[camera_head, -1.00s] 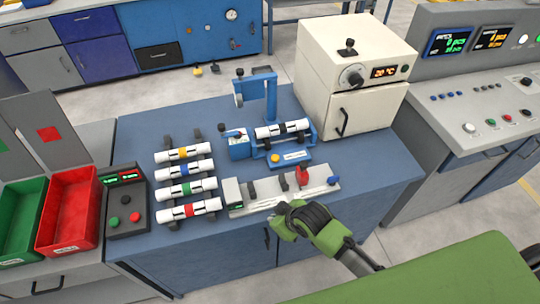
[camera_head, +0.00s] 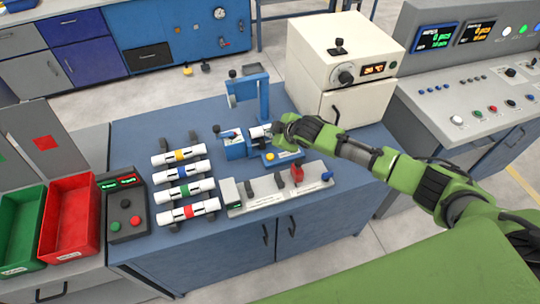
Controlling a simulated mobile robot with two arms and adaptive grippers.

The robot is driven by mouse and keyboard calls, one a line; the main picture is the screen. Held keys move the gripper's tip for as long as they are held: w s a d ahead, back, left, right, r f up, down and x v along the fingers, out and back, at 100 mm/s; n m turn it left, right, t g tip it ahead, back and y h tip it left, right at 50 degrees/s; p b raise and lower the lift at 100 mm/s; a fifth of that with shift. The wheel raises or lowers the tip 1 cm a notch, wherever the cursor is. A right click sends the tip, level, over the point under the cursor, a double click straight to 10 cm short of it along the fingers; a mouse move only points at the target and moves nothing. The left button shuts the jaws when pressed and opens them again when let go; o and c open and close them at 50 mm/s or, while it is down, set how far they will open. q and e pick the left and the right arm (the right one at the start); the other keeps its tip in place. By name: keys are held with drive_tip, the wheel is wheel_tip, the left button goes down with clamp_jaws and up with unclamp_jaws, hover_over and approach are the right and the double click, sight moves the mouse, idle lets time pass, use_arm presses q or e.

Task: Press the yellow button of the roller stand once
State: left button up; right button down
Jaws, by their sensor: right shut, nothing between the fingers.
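The blue roller stand (camera_head: 237,151) is on the blue workbench, with a white pipe (camera_head: 259,132) lying on it, partly hidden by my right gripper. The yellow button (camera_head: 269,157) is on the front base of the stand and shows clear. My right gripper (camera_head: 281,129) is shut and empty. In the picture it is just above and to the right of the yellow button, over the right part of the stand. I cannot tell how high it is above the stand. My left gripper is not in view.
Several white pipes with coloured bands (camera_head: 184,190) lie on a rack to the left. A grey gauge fixture (camera_head: 275,191) lies in front of the stand. A cream oven (camera_head: 335,75) stands behind right. Red (camera_head: 71,220) and green bins are at far left.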

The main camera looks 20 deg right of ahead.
sight(271, 157)
drive_tip(key=shift+s+a+f, duration=0.1)
drive_tip(key=shift+f, duration=0.05)
wheel_tip(271, 157, down, 8)
drive_tip(key=b, duration=0.7)
drive_tip(key=shift+b, duration=0.3)
drive_tip(key=shift+f, duration=0.25)
idle(0.8)
drive_tip(key=shift+f+b, duration=0.3)
drive_tip(key=shift+f, duration=0.15)
drive_tip(key=shift+f, duration=0.45)
idle(0.5)
idle(0.4)
drive_tip(key=shift+r+p, duration=0.7)
drive_tip(key=shift+r, duration=0.2)
